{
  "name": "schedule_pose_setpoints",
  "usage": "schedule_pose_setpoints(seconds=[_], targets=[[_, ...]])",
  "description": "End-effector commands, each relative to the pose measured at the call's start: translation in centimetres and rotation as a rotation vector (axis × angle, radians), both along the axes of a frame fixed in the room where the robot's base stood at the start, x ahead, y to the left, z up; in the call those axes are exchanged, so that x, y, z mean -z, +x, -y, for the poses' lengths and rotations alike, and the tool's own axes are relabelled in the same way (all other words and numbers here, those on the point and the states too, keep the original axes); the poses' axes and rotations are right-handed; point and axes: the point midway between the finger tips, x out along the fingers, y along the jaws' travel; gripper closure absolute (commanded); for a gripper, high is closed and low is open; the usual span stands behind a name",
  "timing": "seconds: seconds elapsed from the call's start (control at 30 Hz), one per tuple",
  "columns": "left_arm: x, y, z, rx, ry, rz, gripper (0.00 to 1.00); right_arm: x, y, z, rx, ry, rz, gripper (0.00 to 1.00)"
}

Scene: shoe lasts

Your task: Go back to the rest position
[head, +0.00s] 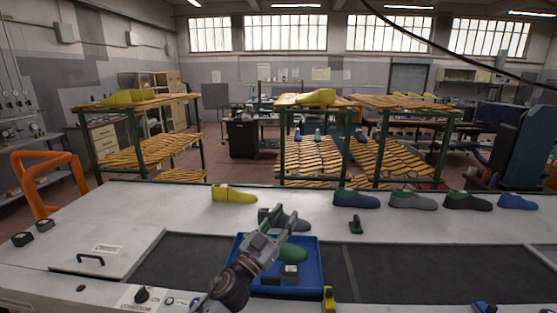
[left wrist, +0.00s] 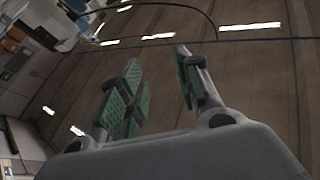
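My left gripper (head: 285,218) is raised over the blue tray (head: 319,262) in the head view, its arm coming up from the bottom. In the left wrist view its two green-padded fingers (left wrist: 160,90) stand apart with nothing between them, and the ceiling is behind them. A green shoe last (head: 292,254) lies in the tray, partly hidden by the gripper. A dark box-shaped item (head: 290,272) is also in the tray. My right gripper is not seen in either view.
A yellow last (head: 233,194) stands at the back of the bench. To its right stand a blue last (head: 356,201), a grey one (head: 413,201), a dark one (head: 467,201) and another blue one (head: 517,202). Wooden racks (head: 312,160) stand behind. The dark belt (head: 420,265) right of the tray is clear.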

Motion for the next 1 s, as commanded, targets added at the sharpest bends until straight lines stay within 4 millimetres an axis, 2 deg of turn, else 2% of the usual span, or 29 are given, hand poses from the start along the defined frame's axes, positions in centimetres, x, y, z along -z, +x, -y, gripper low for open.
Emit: schedule_pose_setpoints(seconds=[0.27,0.53,0.77,1.0], targets=[[3.6,0.4,-6.2,-0.249,-0.052,-0.170,0.66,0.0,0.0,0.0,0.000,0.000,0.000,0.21],[8.9,-0.8,-11.9,-0.451,-0.036,-0.385,0.66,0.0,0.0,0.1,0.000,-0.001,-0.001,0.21],[14.4,-3.6,-16.0,-0.579,0.022,-0.602,0.66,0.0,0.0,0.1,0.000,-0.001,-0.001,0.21],[20.0,-8.2,-19.4,-0.658,0.117,-0.847,0.66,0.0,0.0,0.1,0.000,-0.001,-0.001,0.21]])
